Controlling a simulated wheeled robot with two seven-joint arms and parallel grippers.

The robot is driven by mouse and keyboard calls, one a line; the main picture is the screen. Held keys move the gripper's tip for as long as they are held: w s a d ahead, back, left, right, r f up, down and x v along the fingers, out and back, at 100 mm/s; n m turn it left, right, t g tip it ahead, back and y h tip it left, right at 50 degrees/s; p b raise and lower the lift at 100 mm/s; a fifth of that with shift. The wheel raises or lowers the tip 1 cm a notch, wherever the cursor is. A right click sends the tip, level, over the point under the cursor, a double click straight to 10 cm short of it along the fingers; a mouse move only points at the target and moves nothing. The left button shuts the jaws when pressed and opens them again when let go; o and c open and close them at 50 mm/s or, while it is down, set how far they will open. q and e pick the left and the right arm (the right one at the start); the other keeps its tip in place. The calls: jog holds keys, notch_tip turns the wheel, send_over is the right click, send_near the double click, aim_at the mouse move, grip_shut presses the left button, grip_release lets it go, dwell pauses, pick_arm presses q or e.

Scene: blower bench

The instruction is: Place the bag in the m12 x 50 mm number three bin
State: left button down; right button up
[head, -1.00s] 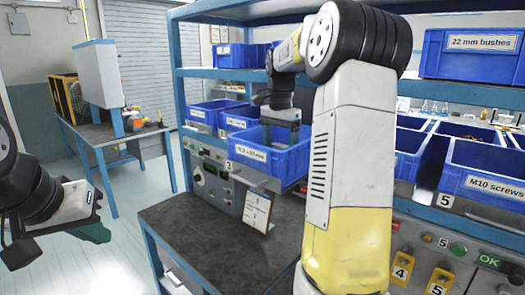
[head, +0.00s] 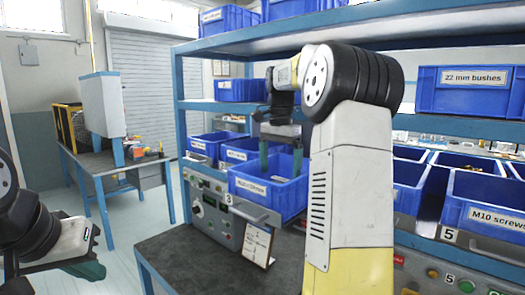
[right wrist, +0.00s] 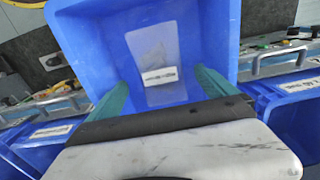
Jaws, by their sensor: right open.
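The number three bin (head: 262,203) is blue and stands on the left of the lower shelf row, its label partly legible. My right gripper (head: 281,160) is over this bin, its green fingers spread and reaching down at the opening. In the right wrist view, a clear bag (right wrist: 155,48) with a white label lies on the floor of the blue bin (right wrist: 215,40). It lies between and beyond the open fingers, apart from them. My left gripper (head: 88,270) is at the lower left, away from the bins; its jaw opening is unclear.
Neighbouring blue bins stand behind it and to the right, including the M10 screws bin (head: 480,205). A small sign (head: 257,243) stands on the dark worktop (head: 190,255) in front. The shelf (head: 330,112) runs above the bins. My right arm hides the middle.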

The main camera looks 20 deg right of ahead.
aim_at(280, 179)
notch_tip(280, 179, up, 7)
jog(key=shift+r, duration=0.15)
dwell(1.3)
